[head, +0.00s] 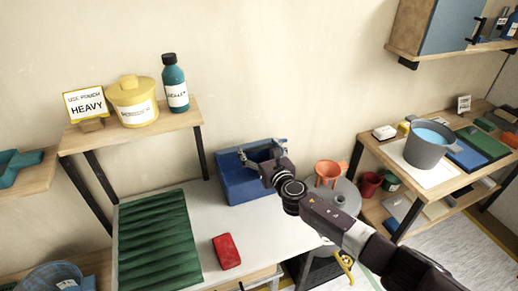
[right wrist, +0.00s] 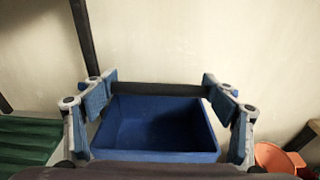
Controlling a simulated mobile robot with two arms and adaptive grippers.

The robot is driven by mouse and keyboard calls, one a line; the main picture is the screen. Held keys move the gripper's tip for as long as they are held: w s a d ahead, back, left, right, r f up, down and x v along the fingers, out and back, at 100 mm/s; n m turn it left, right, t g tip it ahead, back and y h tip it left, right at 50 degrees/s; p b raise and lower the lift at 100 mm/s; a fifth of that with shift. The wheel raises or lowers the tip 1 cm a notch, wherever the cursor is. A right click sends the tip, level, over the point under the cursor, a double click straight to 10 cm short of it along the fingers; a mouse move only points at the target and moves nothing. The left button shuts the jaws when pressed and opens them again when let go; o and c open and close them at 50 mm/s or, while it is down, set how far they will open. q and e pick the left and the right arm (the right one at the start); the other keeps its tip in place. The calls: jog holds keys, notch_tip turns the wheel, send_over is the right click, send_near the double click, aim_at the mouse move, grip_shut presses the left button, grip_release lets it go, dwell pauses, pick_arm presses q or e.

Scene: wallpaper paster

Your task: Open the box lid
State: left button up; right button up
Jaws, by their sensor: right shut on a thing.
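The blue box (head: 240,188) stands on the white table against the wall. In the right wrist view its hollow blue inside (right wrist: 155,125) is visible, so the box is open at the top. My right gripper (head: 261,149) is at the box's upper rim, its fingers spread to either side. In the right wrist view the fingers (right wrist: 160,90) press on the two ends of a dark strip, which appears to be the lid (right wrist: 160,89) seen nearly edge-on. My gripper hides part of the lid and box. My left gripper is not in view.
A green ribbed mat (head: 155,240) and a red block (head: 226,251) lie on the white table (head: 275,240). An orange funnel-like object (head: 328,172) stands on a grey round surface at right. A wooden shelf (head: 135,133) stands left of the box.

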jog(key=shift+r, duration=0.25)
jog(key=o, duration=1.5)
jog(key=shift+o, duration=1.1)
jog(key=shift+f, duration=0.15)
jog(key=v, duration=1.2)
